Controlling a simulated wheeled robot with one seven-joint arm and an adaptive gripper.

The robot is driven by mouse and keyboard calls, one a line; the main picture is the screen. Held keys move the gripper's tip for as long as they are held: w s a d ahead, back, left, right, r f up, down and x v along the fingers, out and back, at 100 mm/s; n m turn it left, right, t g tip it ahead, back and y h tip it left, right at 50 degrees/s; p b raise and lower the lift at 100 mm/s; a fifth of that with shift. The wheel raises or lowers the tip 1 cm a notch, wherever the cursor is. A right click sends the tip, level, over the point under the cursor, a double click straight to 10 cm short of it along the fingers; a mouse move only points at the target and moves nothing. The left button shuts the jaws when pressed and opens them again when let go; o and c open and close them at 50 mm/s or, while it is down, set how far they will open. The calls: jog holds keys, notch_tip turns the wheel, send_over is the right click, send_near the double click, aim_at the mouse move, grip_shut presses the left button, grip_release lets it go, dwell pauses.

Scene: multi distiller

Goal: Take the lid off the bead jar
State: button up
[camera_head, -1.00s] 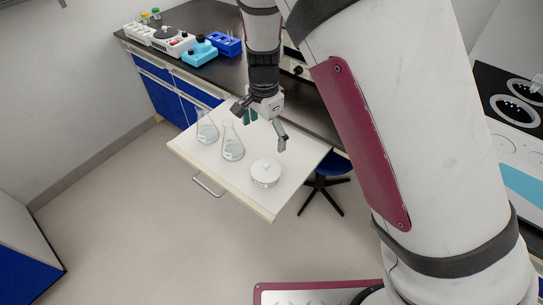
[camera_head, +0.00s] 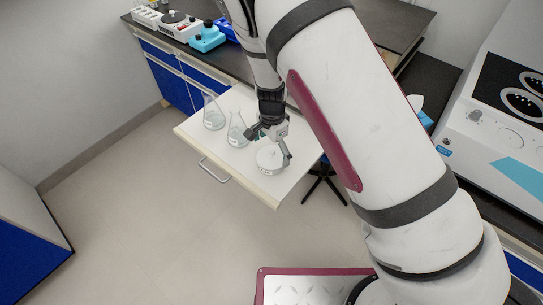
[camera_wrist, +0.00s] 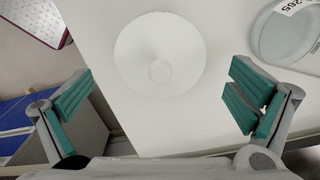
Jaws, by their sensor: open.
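The bead jar (camera_head: 268,160) is a low, round white vessel on the white pull-out board, near its front right part. Its lid (camera_wrist: 160,35) shows from above in the wrist view as a white disc with a small round knob (camera_wrist: 160,70). The jar's body is hidden under the lid there. My gripper (camera_head: 269,145) is open and empty, just above the jar, pointing down. In the wrist view its green-padded fingers (camera_wrist: 160,93) stand wide to either side of the lid, apart from it.
Two conical glass flasks (camera_head: 213,116) (camera_head: 237,132) stand left of the jar on the board (camera_head: 200,142). The nearer one is close to my gripper. The dark bench (camera_head: 225,62) behind carries several devices. Open floor lies in front.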

jog(key=shift+f, duration=0.55)
jog(key=c, duration=1.8)
jog(key=shift+c, duration=1.1)
jog(key=shift+s+f, duration=0.15)
jog(key=shift+c, duration=0.5)
